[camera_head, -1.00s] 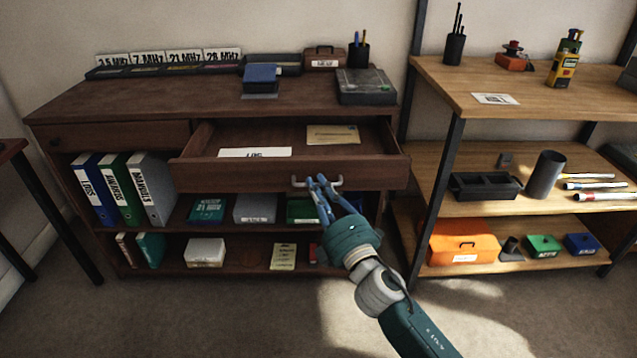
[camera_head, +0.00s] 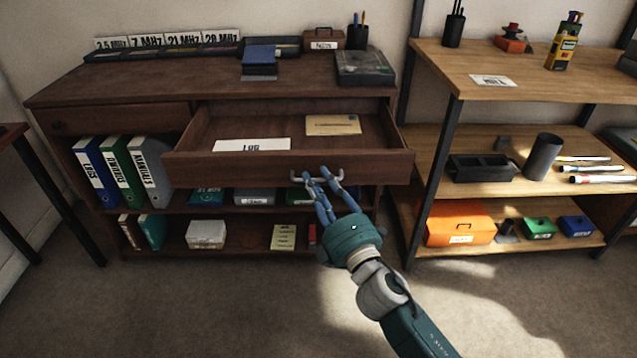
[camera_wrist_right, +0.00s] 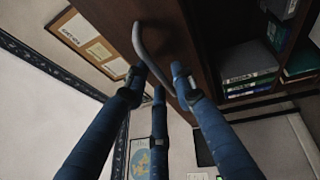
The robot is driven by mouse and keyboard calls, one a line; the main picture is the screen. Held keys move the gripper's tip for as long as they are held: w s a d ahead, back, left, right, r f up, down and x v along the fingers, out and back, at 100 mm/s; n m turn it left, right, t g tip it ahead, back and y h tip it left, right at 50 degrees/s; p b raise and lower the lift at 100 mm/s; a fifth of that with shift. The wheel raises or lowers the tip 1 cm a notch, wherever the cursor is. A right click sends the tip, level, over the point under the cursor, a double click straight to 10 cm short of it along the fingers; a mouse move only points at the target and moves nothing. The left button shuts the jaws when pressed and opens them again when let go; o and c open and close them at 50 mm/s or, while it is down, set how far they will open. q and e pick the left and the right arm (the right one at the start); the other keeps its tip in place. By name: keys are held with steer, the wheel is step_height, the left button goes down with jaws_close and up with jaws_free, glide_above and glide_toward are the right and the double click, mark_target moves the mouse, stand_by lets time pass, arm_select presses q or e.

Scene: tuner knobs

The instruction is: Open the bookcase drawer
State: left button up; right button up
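The dark wooden bookcase (camera_head: 110,89) has a drawer (camera_head: 225,169) pulled well out at its upper right. Its light metal handle (camera_head: 297,180) is on the drawer front; it also shows in the right wrist view (camera_wrist_right: 139,38). My right gripper (camera_head: 323,178) is at the handle. Its blue fingers stand apart around the bar, with gaps between the tips in the right wrist view (camera_wrist_right: 157,82). A white "LOG" sheet (camera_head: 252,145) and a tan envelope (camera_head: 333,125) lie in the drawer. My left gripper is not in view.
Binders (camera_head: 125,172) and small boxes fill the bookcase's lower shelves. A clear-lidded case (camera_head: 364,68) and a blue item (camera_head: 259,56) stand on top. A wooden shelf rack (camera_head: 440,75) stands close on the right. The floor (camera_head: 220,310) in front is clear.

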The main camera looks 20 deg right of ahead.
steer(key=shift+s, duration=0.1)
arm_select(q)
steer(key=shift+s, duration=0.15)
arm_select(e)
steer(key=v, duration=1.2)
